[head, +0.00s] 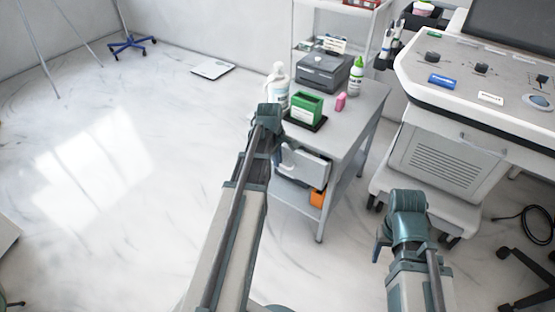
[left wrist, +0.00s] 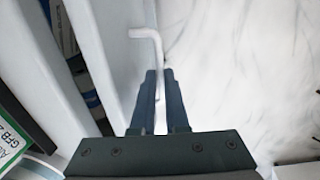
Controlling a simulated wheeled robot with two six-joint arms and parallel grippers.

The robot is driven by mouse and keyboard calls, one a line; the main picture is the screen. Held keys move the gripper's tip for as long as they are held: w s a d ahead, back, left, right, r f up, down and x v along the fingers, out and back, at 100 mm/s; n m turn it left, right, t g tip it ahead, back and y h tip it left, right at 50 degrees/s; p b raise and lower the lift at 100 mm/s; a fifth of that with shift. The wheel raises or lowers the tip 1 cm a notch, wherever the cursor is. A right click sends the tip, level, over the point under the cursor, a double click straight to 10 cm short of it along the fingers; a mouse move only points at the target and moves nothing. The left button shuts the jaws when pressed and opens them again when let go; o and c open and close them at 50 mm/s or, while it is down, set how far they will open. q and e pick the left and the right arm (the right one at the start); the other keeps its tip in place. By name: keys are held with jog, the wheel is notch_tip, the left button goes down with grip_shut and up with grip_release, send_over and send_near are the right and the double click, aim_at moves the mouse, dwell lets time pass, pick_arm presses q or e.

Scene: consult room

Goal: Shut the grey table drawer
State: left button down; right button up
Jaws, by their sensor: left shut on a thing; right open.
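The grey table (head: 350,128) stands right of centre in the head view. Its drawer (head: 308,169) has a pale front just under the top's near edge. The left wrist view shows the drawer front (left wrist: 118,50) apart from the table edge, with items in the gap, so it is partly open. My left gripper (head: 283,158) is at the drawer front; in the left wrist view its fingers (left wrist: 160,85) are shut on the bent pale handle (left wrist: 147,34). My right gripper (head: 383,243) is away from the table, low beside the white machine; its fingertips show poorly.
A green box (head: 306,107), bottles (head: 356,76), a pink item (head: 340,102) and a grey device (head: 324,71) stand on the table. An orange item (head: 317,198) is below the drawer. A white machine (head: 452,152) is at right. Floor at left is mostly clear.

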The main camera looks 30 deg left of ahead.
dwell(0.3)
pick_arm(q)
jog(key=w, duration=0.4)
jog(key=shift+w+d, duration=0.15)
jog(key=shift+w, duration=0.2)
jog(key=c, duration=0.9)
grip_release()
jog(key=shift+r, duration=0.1)
notch_tip(320, 180, up, 13)
jog(key=p, duration=1.4)
send_over(285, 151)
jog(key=s, duration=0.2)
jog(key=shift+w+a+r, duration=0.2)
jog(key=shift+w+a, duration=0.05)
jog(key=shift+a, duration=0.15)
